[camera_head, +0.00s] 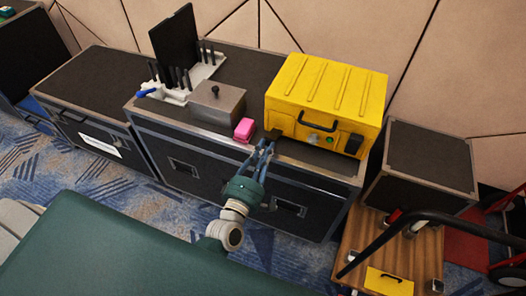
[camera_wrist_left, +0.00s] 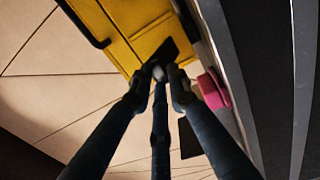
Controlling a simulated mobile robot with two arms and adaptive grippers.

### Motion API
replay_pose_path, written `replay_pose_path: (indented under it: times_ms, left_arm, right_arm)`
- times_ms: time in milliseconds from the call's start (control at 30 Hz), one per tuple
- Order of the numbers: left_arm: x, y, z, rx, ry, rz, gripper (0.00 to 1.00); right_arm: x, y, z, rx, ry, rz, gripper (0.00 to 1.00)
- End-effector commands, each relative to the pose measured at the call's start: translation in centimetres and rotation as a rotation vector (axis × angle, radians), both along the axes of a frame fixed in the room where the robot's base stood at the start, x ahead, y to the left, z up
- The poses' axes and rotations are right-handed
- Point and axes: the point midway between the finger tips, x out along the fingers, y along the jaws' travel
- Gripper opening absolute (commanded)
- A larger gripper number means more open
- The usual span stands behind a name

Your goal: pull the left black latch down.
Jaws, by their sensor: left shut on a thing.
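The yellow case (camera_head: 325,95) stands on a black flight case, its front facing me. The left black latch (camera_head: 275,133) is at the left end of the case's front. A second black latch (camera_head: 354,143) is at the right end, with a black handle (camera_head: 318,125) between them. My left gripper (camera_head: 267,146) reaches up to the left latch from the front. In the left wrist view its fingertips (camera_wrist_left: 162,76) are closed on the black latch (camera_wrist_left: 167,52), partly covering it. The yellow case (camera_wrist_left: 120,25) shows behind. My right gripper is not in view.
A pink block (camera_head: 244,129) sits just left of the latch; it also shows in the left wrist view (camera_wrist_left: 212,91). A grey metal box (camera_head: 217,104) and a white rack (camera_head: 185,85) stand farther left. The flight case's front edge (camera_head: 205,130) runs below the gripper's tips.

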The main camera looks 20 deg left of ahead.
Motion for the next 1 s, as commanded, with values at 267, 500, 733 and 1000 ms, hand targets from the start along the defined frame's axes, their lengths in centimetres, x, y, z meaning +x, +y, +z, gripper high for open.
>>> replay_pose_path:
  times_ms: [267, 500, 733, 1000]
  left_arm:
    - [0.30, 0.05, -1.32, 0.003, 0.031, -0.007, 0.31]
    - [0.16, 0.00, -1.44, 0.003, 0.033, -0.008, 0.31]
    - [0.01, 0.08, -1.58, 0.004, 0.037, -0.007, 0.31]
    - [-0.01, 0.23, -1.53, 0.004, 0.036, -0.005, 0.31]
  right_arm:
    - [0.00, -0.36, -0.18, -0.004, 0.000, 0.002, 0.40]
    - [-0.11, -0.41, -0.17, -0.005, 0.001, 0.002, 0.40]
    - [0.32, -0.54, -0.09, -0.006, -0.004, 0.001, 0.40]
    - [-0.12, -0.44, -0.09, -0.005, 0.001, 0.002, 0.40]
